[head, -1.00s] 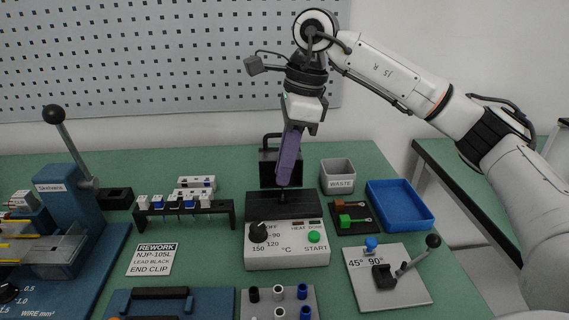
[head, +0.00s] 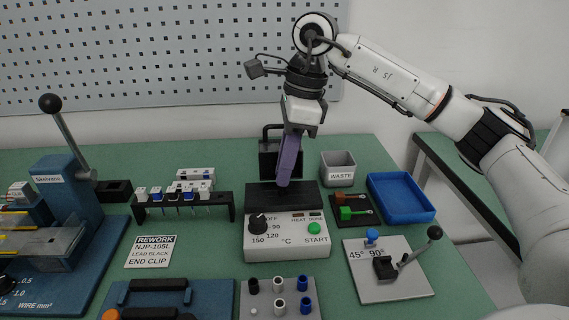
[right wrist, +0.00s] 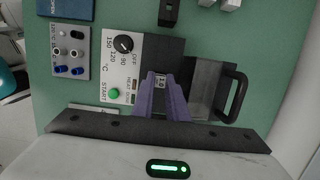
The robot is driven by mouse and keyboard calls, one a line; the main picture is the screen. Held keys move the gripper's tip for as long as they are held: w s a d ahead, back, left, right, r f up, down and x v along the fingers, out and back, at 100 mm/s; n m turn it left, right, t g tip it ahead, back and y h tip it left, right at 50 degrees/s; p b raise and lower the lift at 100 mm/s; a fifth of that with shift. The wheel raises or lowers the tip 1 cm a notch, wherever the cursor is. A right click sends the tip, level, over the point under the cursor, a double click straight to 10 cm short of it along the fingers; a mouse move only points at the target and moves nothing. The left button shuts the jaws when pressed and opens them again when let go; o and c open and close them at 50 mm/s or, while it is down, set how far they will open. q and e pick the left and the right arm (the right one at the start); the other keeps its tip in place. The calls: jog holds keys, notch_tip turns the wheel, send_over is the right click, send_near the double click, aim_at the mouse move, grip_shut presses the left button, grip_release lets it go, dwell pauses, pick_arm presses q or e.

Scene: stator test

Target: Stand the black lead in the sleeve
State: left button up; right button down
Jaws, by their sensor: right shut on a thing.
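My right gripper (head: 284,184) has purple fingers pointing down over the black top block (head: 310,196) of the white heater unit. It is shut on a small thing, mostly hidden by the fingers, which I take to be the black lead. In the right wrist view a small pale piece with dark marks (right wrist: 160,82) shows between the fingers (right wrist: 163,100). The sleeve is hidden or too small to tell. Whether the held thing touches the block cannot be told. My left gripper is not in view.
Behind the block stands a black box with a handle (head: 270,163). To the right are the waste bin (head: 339,176), blue tray (head: 410,212) and lever plate (head: 390,289). To the left is a black rack (head: 225,222) of connectors. Several cylinders stand on a plate (head: 265,304) in front.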

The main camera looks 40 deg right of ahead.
jog(key=c, duration=1.7)
grip_release()
jog(key=shift+o, duration=0.2)
notch_tip(320, 180, up, 10)
jog(key=s+d+p, duration=0.1)
jog(key=shift+d+p, duration=0.3)
jog(key=shift+d, duration=0.05)
